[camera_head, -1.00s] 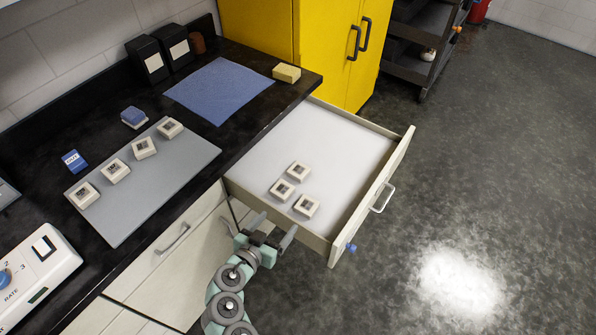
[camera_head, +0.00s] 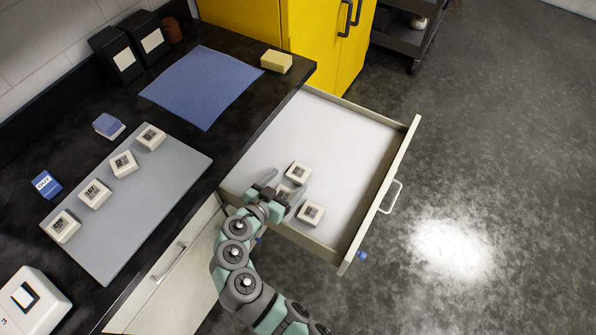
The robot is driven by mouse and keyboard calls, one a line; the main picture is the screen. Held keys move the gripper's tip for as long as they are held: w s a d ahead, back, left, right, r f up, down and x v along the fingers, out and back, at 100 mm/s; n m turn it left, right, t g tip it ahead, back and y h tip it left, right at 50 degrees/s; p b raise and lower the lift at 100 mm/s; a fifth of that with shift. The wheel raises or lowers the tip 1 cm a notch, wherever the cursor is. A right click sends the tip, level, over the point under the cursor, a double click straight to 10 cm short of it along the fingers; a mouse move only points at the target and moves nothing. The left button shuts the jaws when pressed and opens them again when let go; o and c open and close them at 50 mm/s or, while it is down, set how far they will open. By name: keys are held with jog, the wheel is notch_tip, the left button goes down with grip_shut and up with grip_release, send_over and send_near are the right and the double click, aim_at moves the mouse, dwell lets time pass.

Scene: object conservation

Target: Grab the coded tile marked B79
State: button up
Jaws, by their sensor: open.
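Three white coded tiles lie in the open drawer (camera_head: 340,135): one at the back (camera_head: 297,172), one in the middle (camera_head: 287,194) and one nearer the front (camera_head: 310,213). Several more white tiles, such as one at the near end (camera_head: 62,226), stand in a row on the grey tray (camera_head: 150,200) on the counter. The dark marks on the tiles are too small to read, so I cannot tell which is B79. My gripper (camera_head: 280,192) is open over the drawer's near-left part, above or around the middle tile, and partly hides it.
The drawer's side walls and front panel (camera_head: 385,190) surround the tiles. On the counter are a blue cloth (camera_head: 205,85), a yellow sponge (camera_head: 276,62), blue blocks (camera_head: 47,184) and a white device (camera_head: 28,300). The drawer's back area is clear.

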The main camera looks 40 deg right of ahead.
aim_at(297, 174)
jog(key=x, duration=0.5)
jog(key=shift+d+f, duration=0.15)
jog(key=shift+d, duration=0.15)
jog(key=shift+c, duration=0.2)
jog(key=c, duration=1.5)
jog(key=shift+c, duration=0.3)
